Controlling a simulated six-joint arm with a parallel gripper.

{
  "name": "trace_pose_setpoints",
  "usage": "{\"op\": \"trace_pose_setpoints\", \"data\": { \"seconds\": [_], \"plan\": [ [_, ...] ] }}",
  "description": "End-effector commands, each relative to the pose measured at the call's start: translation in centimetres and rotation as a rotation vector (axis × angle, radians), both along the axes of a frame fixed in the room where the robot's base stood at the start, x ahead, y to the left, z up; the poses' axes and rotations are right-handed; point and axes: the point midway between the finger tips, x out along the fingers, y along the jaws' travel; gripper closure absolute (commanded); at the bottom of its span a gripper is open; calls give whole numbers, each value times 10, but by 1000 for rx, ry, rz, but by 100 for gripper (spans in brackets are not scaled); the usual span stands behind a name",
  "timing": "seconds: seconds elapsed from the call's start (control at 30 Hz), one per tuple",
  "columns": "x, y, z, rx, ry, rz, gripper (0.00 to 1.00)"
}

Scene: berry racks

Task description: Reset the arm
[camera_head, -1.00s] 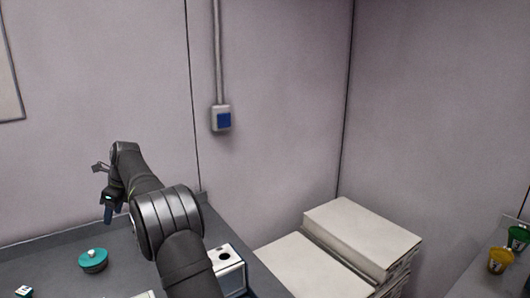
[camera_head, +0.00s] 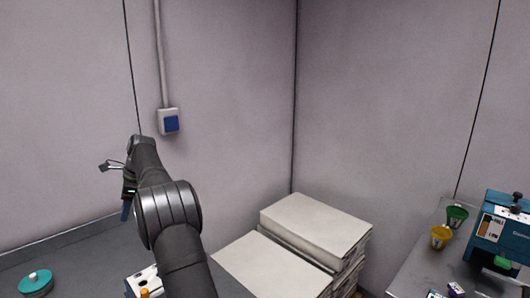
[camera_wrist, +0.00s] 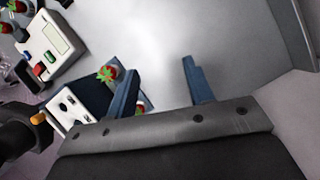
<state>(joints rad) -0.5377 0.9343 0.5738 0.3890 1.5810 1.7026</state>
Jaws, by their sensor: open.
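My gripper (camera_head: 126,210) hangs at the end of my raised arm, above the grey counter (camera_head: 75,256) at the left in the head view. In the wrist view its two blue fingers (camera_wrist: 163,88) are spread apart with nothing between them. A strawberry (camera_wrist: 108,73) with green leaves shows just left of the left finger, below the gripper. Part of another red berry (camera_wrist: 141,107) is mostly hidden behind that finger.
A white box with holes (camera_head: 141,282) stands beside my arm. A teal round container (camera_head: 36,282) is at the far left. White stacked slabs (camera_head: 314,228) fill the corner. Green (camera_head: 456,216) and yellow cups (camera_head: 440,236) and a blue machine (camera_head: 503,235) stand on the right counter.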

Motion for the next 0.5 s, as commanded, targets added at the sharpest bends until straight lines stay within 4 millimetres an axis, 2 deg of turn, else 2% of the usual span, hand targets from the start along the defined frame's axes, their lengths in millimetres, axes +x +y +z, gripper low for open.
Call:
{"op": "trace_pose_setpoints", "data": {
  "seconds": [0.1,0.3,0.5],
  "plan": [
    [11,-22,0,1,0,26,52],
    [23,-50,1,0,1,66,52],
    [28,-63,1,1,0,87,52]
  ]
}}
